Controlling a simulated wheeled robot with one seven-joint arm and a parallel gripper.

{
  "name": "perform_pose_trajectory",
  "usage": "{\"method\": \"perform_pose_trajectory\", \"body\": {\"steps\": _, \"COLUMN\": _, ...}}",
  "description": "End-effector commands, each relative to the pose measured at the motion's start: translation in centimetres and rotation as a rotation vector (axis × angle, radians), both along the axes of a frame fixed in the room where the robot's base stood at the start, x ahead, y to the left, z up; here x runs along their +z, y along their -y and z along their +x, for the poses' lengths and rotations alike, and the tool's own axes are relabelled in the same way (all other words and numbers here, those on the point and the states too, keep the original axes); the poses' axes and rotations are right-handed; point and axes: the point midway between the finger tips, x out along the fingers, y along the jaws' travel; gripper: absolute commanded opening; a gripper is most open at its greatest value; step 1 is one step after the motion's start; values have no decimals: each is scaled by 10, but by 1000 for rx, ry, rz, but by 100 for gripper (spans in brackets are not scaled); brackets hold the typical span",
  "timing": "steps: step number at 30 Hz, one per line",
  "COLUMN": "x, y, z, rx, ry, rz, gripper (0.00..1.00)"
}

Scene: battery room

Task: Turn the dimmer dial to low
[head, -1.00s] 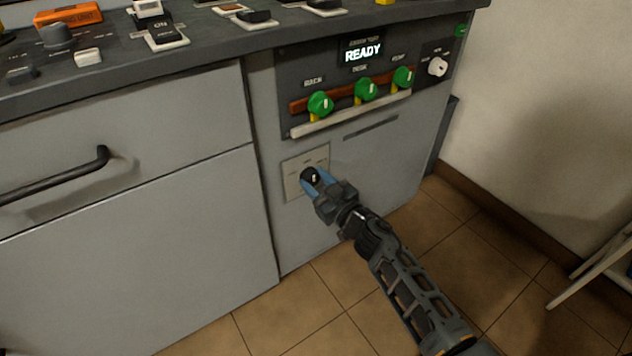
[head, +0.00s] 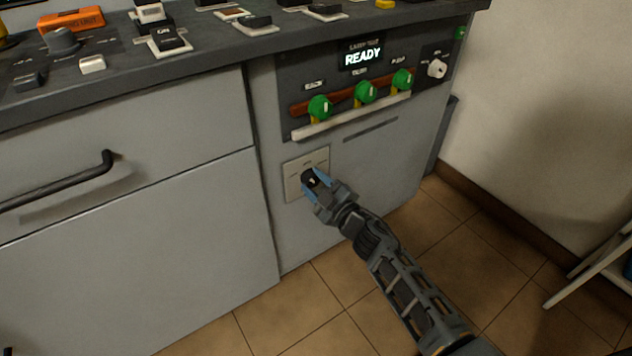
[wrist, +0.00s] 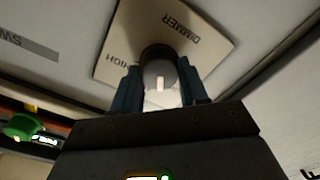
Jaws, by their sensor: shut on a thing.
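The dimmer dial (head: 309,179) is a dark round knob on a pale square plate (head: 292,187) low on the grey cabinet front. In the wrist view the dial (wrist: 159,76) shows a short white pointer mark, and its plate (wrist: 205,25) reads DIMMER and HIGH. The LOW label cannot be made out. My gripper (head: 316,181) has its blue fingers on either side of the dial, closed on it. In the wrist view the gripper (wrist: 160,92) also holds the dial between its two fingers, which hide its sides.
Above the plate is a panel with green knobs (head: 366,92), a pale bar (head: 350,117) and a READY display (head: 362,56). A white knob (head: 437,68) sits at its right. A drawer handle (head: 60,187) sticks out at left. Tiled floor (head: 330,310) is open below.

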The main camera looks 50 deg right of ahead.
Motion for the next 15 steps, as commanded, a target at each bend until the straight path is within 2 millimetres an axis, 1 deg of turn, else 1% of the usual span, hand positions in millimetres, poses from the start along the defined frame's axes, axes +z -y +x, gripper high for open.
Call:
{"method": "perform_pose_trajectory", "body": {"steps": 9, "x": -1, "y": -1, "z": 0, "rx": 2, "ry": -76, "rz": -263, "gripper": 13}}
{"method": "perform_pose_trajectory", "body": {"steps": 15, "x": -2, "y": -1, "z": 0, "rx": 0, "ry": -111, "rz": -383, "gripper": 13}}
